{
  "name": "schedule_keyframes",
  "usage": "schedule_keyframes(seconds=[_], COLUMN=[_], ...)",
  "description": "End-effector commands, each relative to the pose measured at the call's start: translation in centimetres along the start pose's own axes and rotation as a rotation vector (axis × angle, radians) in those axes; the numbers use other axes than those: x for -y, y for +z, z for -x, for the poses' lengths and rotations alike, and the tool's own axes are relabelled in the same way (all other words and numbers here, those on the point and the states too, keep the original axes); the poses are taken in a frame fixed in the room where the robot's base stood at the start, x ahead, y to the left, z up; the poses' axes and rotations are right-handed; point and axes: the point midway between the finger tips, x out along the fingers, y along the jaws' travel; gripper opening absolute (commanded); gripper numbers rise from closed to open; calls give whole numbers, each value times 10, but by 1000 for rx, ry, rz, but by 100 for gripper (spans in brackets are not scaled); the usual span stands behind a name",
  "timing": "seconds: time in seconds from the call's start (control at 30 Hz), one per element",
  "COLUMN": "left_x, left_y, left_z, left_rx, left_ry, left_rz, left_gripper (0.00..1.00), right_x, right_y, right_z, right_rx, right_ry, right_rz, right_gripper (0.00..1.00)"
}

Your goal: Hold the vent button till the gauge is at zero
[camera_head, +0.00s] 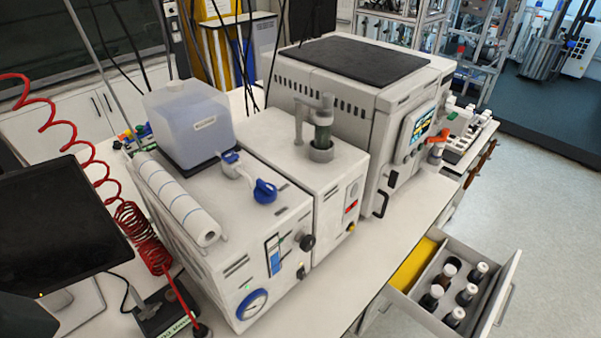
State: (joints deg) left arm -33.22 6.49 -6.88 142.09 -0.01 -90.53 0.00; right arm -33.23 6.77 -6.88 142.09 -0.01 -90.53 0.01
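A round gauge (252,305) with a blue rim and white face sits low on the front of the left white-grey unit (222,262); its needle is too small to read. The same front has a blue vertical panel (274,256), a black knob (307,242) and a small dark control with a light spot (301,271). The middle unit (325,215) has a red mark (351,207) and a yellow knob (350,227) on its front. I cannot tell which control is the vent button. Neither of my grippers is in view.
A black monitor (58,225) and a red coiled hose (143,222) stand at the left. A large reactor unit (340,85) with a screen (423,122) is behind. An open drawer (497,290) with several bottles juts out right. The bench front is clear.

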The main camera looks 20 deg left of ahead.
Motion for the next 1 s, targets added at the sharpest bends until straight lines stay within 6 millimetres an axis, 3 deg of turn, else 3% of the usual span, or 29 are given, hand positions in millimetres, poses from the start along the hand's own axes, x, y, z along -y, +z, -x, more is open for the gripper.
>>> schedule_keyframes(seconds=[0.2,0.63,1.0], left_x=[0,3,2], left_y=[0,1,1], left_z=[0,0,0], left_rx=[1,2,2], left_ry=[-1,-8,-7], left_rz=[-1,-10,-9], left_gripper=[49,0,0], right_x=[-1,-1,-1], right_y=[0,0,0], right_z=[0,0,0], right_rx=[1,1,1], right_ry=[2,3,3], right_rz=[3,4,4], right_gripper=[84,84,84])
